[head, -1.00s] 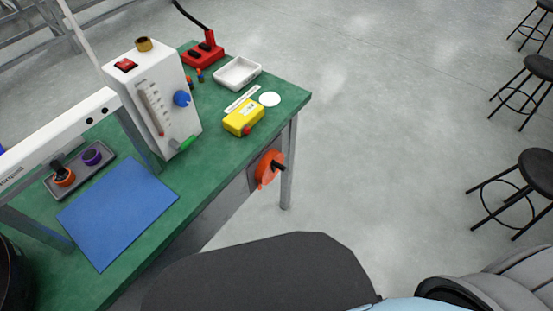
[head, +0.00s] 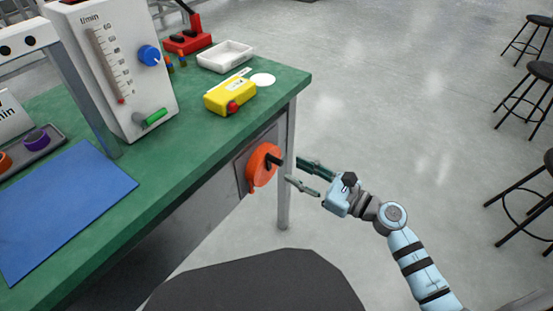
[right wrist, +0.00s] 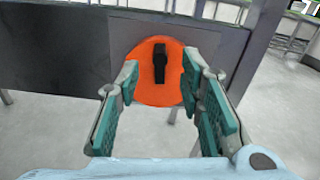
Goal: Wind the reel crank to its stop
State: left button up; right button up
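The orange reel (head: 262,168) is mounted on a grey plate on the bench's side, under the green top. Its black crank handle (head: 275,162) sticks out towards my right gripper. In the right wrist view the orange reel (right wrist: 150,88) faces me, with the black crank (right wrist: 160,62) upright on its upper half. My right gripper (head: 302,176) is open, with its fingers pointing at the reel and the crank between their lines. In the right wrist view the gripper's fingertips (right wrist: 160,75) stand either side of the crank, apart from it. My left gripper is not in view.
On the green bench (head: 190,150) are a yellow box (head: 228,96) with a red button, a white tray (head: 226,56), a white flow meter (head: 120,75) and a blue mat (head: 62,208). A bench leg (head: 284,200) stands beside the reel. Open floor lies right, with black stools (head: 541,70).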

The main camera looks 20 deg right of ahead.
aim_at(282, 164)
jog(key=x, duration=0.7)
jog(key=shift+w+a+b, duration=0.1)
jog(key=shift+b, duration=0.2)
grip_shut()
